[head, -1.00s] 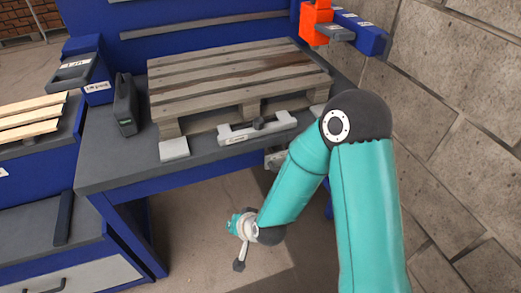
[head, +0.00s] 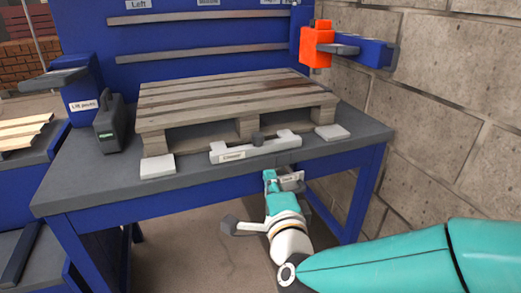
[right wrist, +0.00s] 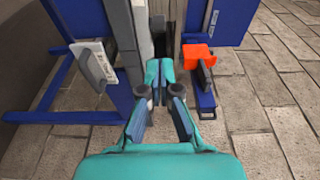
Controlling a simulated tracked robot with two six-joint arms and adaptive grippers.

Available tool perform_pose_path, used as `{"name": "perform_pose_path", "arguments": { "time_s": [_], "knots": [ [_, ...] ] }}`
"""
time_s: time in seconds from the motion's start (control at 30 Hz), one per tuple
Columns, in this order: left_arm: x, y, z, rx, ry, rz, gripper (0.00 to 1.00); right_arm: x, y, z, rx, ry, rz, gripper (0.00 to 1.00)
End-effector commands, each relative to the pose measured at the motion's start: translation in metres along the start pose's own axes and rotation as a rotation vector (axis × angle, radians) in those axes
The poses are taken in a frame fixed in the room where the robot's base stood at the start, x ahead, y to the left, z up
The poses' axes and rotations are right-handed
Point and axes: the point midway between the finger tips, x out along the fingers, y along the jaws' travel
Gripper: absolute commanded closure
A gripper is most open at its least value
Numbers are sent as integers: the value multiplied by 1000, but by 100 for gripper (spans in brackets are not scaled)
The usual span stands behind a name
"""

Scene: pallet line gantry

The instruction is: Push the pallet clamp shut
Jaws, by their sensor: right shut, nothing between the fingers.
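A light grey bar with a dark knob, which looks like the pallet clamp (head: 232,155), lies along the table's front edge, before the wooden pallet (head: 190,95). I cannot tell whether it touches the pallet. My right gripper (head: 271,178) is below the tabletop's front edge, under the bar's right part, and apart from the bar. In the right wrist view the right gripper (right wrist: 158,72) has its fingers together with nothing between them. My left gripper is not in view.
The grey tabletop (head: 85,180) has white pads at the pallet's front corners. A dark case (head: 110,125) stands left of the pallet. An orange block (head: 317,45) on a blue bracket sticks out at the back right. A stone wall (head: 455,110) closes the right side.

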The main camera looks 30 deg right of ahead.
Motion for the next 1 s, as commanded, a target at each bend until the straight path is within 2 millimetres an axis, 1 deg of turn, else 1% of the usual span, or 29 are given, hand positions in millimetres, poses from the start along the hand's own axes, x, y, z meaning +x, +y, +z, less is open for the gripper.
{"name": "perform_pose_path", "arguments": {
  "time_s": [0.13, 0.27, 0.37, 0.53, 0.57, 0.6, 0.67, 0.73, 0.9, 1.0],
  "knots": [
    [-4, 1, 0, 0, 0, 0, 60, 2, -1, 0, -3, 1, 1, 100],
    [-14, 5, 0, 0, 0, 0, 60, 7, -3, 0, -8, 4, 3, 100],
    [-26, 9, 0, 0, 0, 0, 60, 13, -5, 0, -11, 7, 4, 100],
    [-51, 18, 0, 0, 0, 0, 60, 26, -6, -1, -8, 2, 8, 100],
    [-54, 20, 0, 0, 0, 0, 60, 30, -5, 0, -7, 1, 7, 100],
    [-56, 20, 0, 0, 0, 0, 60, 40, -3, -1, -5, 3, 6, 100],
    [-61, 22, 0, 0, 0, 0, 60, 54, -3, -1, -6, 3, 6, 100],
    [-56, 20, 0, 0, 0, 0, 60, 70, 1, -1, -2, 3, 2, 100],
    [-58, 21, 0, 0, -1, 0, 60, 104, 1, -1, -3, 1, 1, 100],
    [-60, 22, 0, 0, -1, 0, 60, 119, 1, 0, -3, 1, 1, 100]
  ]
}}
